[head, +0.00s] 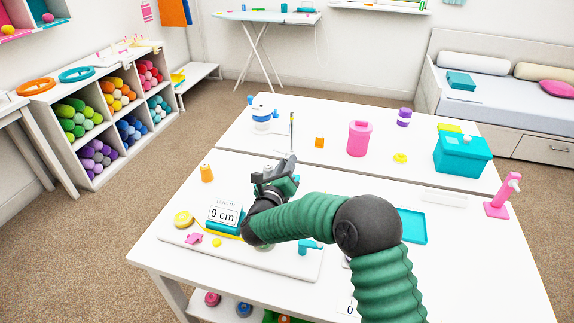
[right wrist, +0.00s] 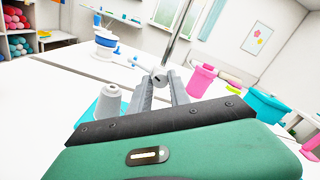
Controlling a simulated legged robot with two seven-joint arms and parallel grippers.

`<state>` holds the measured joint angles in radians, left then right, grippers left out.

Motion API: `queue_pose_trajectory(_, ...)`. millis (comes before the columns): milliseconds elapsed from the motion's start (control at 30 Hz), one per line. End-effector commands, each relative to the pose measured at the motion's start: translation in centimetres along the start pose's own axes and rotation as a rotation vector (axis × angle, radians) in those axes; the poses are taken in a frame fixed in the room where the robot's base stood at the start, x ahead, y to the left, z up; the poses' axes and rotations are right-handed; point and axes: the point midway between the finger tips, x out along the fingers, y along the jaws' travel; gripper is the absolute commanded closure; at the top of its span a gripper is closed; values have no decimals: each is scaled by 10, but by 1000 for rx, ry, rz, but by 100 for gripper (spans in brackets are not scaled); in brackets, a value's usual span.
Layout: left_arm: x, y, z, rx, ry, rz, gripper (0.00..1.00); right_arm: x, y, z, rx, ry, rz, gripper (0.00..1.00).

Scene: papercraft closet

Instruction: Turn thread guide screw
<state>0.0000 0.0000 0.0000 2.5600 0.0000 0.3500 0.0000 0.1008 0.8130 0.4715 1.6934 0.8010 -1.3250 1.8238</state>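The thread guide screw (right wrist: 159,76) is a small grey round head with a dark slot, seen in the right wrist view at the foot of a slanting metal rod (right wrist: 178,32). A thin upright rod (head: 291,132) shows in the head view just beyond my right gripper (head: 286,167). In the right wrist view my right gripper (right wrist: 160,82) has its two grey fingers apart, with the screw head between or just beyond their tips. I cannot tell whether they touch it. In the head view the screw is hidden or too small. My left gripper is not in view.
A grey spool (right wrist: 108,105) stands close left of the fingers. A "0 cm" display (head: 224,216) and a white board (head: 290,262) lie near my arm. A pink bin (head: 359,138) and a teal box (head: 462,153) stand farther right.

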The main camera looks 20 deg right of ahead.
Motion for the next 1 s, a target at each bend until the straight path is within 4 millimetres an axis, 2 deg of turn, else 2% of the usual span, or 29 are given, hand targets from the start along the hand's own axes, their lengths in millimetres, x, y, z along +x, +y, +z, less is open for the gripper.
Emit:
queue_pose_trajectory(33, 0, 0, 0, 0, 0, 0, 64, -1, 1, 1, 1, -1, 4, 71)
queue_pose_trajectory(133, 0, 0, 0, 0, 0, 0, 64, -1, 1, 0, 1, -1, 2, 57)
queue_pose_trajectory(167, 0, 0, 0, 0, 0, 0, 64, 0, 1, 0, 1, -1, 2, 56)
queue_pose_trajectory(433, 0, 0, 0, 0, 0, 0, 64, -1, 0, 0, 1, 0, 1, 56)
queue_pose_trajectory(533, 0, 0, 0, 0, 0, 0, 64, -8, 1, 1, 0, -1, 2, 56)
queue_pose_trajectory(667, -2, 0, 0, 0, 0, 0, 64, -35, 1, 1, -2, -2, 5, 56)
queue_pose_trajectory(1000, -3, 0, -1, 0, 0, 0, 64, -133, 3, 1, -2, -2, 6, 56)
